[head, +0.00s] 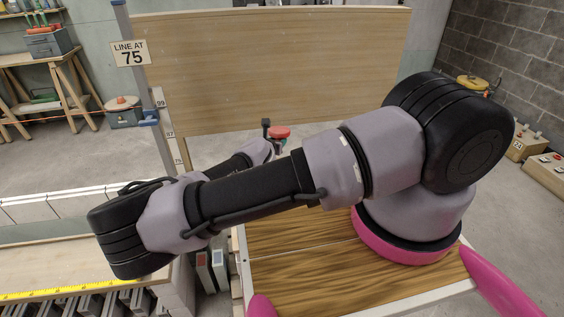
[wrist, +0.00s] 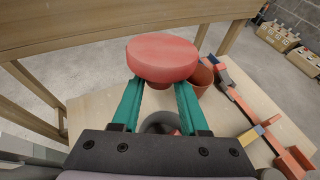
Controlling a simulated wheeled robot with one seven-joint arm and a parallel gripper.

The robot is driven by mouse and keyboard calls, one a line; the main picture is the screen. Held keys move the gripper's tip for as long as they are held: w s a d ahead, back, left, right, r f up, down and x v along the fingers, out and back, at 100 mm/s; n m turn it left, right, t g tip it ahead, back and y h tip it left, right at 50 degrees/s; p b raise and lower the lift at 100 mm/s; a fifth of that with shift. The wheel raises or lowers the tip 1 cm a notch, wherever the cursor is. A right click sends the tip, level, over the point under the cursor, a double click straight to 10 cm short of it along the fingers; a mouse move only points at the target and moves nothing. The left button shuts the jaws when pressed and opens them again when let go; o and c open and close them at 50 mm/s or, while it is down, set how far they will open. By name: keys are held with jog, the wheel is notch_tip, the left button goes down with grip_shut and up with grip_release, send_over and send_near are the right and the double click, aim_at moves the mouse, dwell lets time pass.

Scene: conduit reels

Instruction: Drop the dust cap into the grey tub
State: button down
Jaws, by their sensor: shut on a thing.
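The dust cap is a round red disc (wrist: 162,57), held at the tips of my gripper's teal fingers (wrist: 160,88) in the wrist view. My gripper is shut on it, and it is up in the air above a pale wooden surface. The red cap also shows in the head view (head: 280,131), beyond my forearm. A grey round rim (wrist: 158,121), which looks like the grey tub, shows between the fingers below the cap. It is partly hidden by the gripper, and a bit of red shows by it.
A reddish-brown pot (wrist: 201,79) stands on the pale worktop (wrist: 227,118), just right of the cap in the wrist view. A long red tool (wrist: 248,108) lies farther right. A wooden board (head: 270,75) rises behind in the head view.

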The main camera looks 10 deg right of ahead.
jog(key=shift+s+d+f+m+g+h, duration=0.1)
jog(key=shift+s+f+m+g+h, duration=0.9)
jog(key=shift+f, duration=0.85)
jog(key=shift+s+d+f+m+g+h, duration=0.1)
jog(key=shift+s+f+m+g+h, duration=0.85)
jog(key=shift+f, duration=0.9)
jog(key=shift+s+d+f+m+g+h, duration=0.1)
jog(key=shift+s+f+m+g+h, duration=0.6)
jog(key=shift+f+m, duration=0.85)
jog(key=shift+f+n, duration=0.3)
jog(key=shift+c, duration=1.8)
grip_release()
jog(key=v, duration=1)
jog(key=shift+s+a, duration=0.2)
jog(key=shift+a, duration=0.15)
jog(key=shift+r, duration=0.1)
